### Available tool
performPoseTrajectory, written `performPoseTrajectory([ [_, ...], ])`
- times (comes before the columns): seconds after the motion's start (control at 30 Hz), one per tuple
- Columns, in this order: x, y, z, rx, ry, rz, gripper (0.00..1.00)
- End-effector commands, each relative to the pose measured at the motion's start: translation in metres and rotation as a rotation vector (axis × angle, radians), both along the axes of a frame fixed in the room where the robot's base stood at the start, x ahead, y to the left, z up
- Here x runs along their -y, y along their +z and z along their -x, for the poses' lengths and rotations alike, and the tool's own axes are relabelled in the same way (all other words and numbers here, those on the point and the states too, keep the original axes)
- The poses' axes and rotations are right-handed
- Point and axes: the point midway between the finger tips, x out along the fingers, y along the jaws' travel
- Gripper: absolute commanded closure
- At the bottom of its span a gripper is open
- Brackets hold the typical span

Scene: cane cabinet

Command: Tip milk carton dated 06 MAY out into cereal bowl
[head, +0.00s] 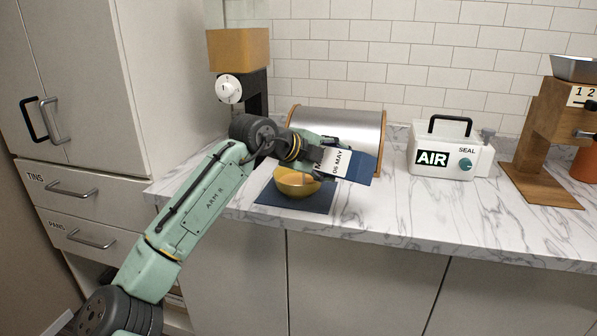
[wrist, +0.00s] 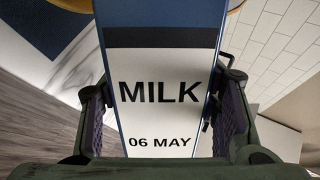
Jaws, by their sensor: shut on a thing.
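The milk carton (head: 357,166) is blue and white, and its label reads 06 MAY. It is tilted onto its side, with its blue end pointing right in the head view. My gripper (head: 325,158) is shut on it. In the wrist view the carton (wrist: 160,95) lies between both fingers of my gripper (wrist: 163,115), with MILK and 06 MAY readable. The yellow cereal bowl (head: 292,186) stands on a dark blue mat (head: 268,199), below and left of the carton's blue end. The bowl's inside is mostly hidden, and no stream of milk shows.
A metal bread bin (head: 345,123) stands close behind the carton. A white AIR sealer (head: 440,155) is to the right, then a wooden-stand device (head: 530,150). A dispenser with a white dial (head: 229,88) stands behind my arm. The counter front right (head: 430,220) is clear.

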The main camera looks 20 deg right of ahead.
Motion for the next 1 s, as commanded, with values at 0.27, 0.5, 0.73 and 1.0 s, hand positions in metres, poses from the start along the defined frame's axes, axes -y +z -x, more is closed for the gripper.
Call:
performPoseTrajectory([
  [0.27, -0.0005, 0.0047, -0.0011, -0.028, 0.000, 0.015, 0.79],
  [0.5, -0.0011, 0.0073, -0.0021, -0.052, 0.000, 0.027, 0.79],
  [0.73, -0.0011, 0.0093, -0.0026, -0.075, 0.000, 0.038, 0.79],
  [1.0, -0.0015, 0.0122, -0.0034, -0.101, -0.001, 0.051, 0.79],
])
